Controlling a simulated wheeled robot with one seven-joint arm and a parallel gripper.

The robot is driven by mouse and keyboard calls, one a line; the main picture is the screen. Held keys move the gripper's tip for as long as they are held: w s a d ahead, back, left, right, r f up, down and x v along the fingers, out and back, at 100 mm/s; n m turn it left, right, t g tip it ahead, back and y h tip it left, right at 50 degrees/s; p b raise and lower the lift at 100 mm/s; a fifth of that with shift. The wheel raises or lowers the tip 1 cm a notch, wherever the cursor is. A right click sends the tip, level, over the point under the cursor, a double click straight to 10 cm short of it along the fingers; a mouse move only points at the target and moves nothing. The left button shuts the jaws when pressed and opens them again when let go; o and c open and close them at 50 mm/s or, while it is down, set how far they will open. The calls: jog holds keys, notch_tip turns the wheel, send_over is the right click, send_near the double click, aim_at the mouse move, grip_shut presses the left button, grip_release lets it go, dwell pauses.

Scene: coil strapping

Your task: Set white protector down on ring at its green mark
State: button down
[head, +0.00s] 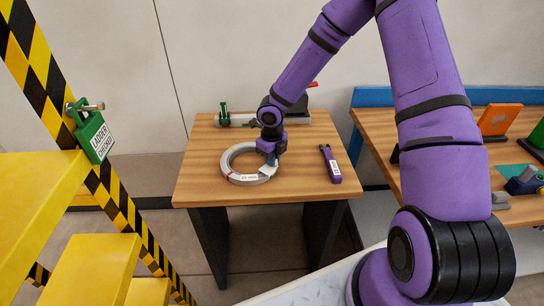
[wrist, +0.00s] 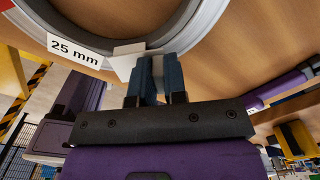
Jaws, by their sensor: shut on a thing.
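The grey-white ring (head: 227,163) lies flat on the small wooden table, with a small red patch on its near left side. It fills the top of the wrist view (wrist: 205,28), with a white "25 mm" label on it. My gripper (head: 269,162) points down at the ring's right side. In the wrist view its blue fingers (wrist: 154,80) are shut on the white protector (wrist: 126,62), at the ring's edge. The protector also shows below my gripper in the head view (head: 267,171). I cannot tell whether it touches the ring. I cannot make out the green mark.
A purple tool (head: 331,164) lies on the table right of the ring. A green-and-grey device (head: 224,117) stands at the table's back edge. Yellow steps (head: 85,270) are at the left. A second wooden table (head: 415,170) with orange and green items is at the right.

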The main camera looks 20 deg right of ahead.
jog(key=shift+f, duration=0.35)
jog(key=c, duration=1.1)
grip_release()
notch_tip(320, 180, up, 11)
jog(key=shift+f, duration=0.1)
jog(key=s+d+r+m+t+h, duration=0.1)
jog(key=s+d+r+m+h, duration=0.1)
jog(key=s+r+m, duration=0.6)
jog(key=s+d+r+m+t+h, duration=0.15)
jog(key=s+r+m, duration=0.35)
jog(key=r+m, duration=0.75)
jog(key=s+r+m+t+y, duration=0.1)
jog(key=s+r+m, duration=0.2)
jog(key=s+m, duration=0.3)
jog(key=s+r+m+y, duration=0.1)
jog(key=s+r+m, duration=0.2)
jog(key=s+m, duration=0.3)
jog(key=s+d+r+m+t+y, duration=0.1)
jog(key=s+r+m, duration=0.2)
jog(key=s+m, duration=0.3)
jog(key=m, duration=0.3)
jog(key=shift+r+t, duration=0.35)
jog(key=shift+r, duration=0.05)
